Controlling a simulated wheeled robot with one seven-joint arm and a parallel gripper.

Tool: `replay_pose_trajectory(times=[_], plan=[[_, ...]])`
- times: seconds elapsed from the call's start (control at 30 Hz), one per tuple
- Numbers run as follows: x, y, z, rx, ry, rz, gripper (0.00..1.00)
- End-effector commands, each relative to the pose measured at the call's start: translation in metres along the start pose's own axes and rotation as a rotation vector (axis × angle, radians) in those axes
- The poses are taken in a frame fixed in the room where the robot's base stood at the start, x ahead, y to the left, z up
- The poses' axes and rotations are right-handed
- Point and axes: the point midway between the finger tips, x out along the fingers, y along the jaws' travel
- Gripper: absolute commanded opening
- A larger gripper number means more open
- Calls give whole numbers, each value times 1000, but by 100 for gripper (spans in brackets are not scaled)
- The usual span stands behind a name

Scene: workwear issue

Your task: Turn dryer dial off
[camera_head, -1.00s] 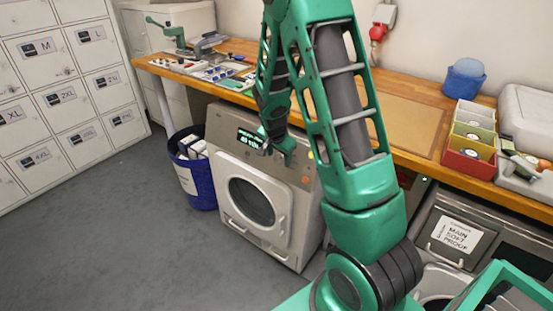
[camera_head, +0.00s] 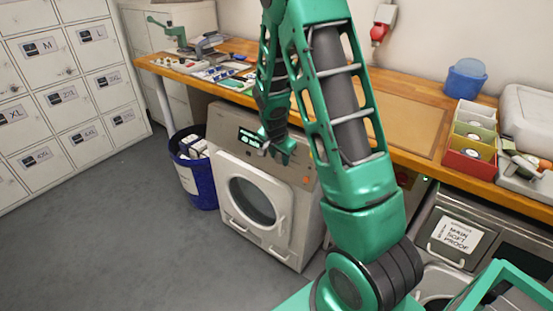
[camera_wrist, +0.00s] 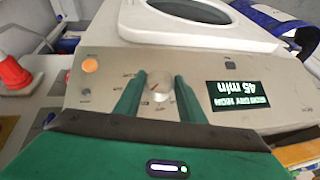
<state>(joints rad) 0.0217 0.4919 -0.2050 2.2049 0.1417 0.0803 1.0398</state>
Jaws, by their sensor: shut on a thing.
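The dryer (camera_head: 262,200) stands under the wooden counter with its round door closed. The dryer's display (camera_wrist: 239,94) is lit and reads 45 min, with a second line of text. In the head view my gripper (camera_head: 276,152) is at the top of the dryer's front, and the dial is hidden there.
An orange button (camera_wrist: 90,65) sits on the panel beside the dial. A blue bin (camera_head: 192,178) stands left of the dryer. The wooden counter (camera_head: 395,130) runs above it, with colored boxes (camera_head: 470,140) at right. The grey floor in front is clear.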

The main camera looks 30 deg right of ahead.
Motion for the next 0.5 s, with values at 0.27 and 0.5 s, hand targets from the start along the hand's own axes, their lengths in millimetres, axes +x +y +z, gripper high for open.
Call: replay_pose_trajectory(times=[0.27,0.5], plan=[[1,1,-3,-15,3,23,14],[2,-1,-4,-66,1,85,14]])
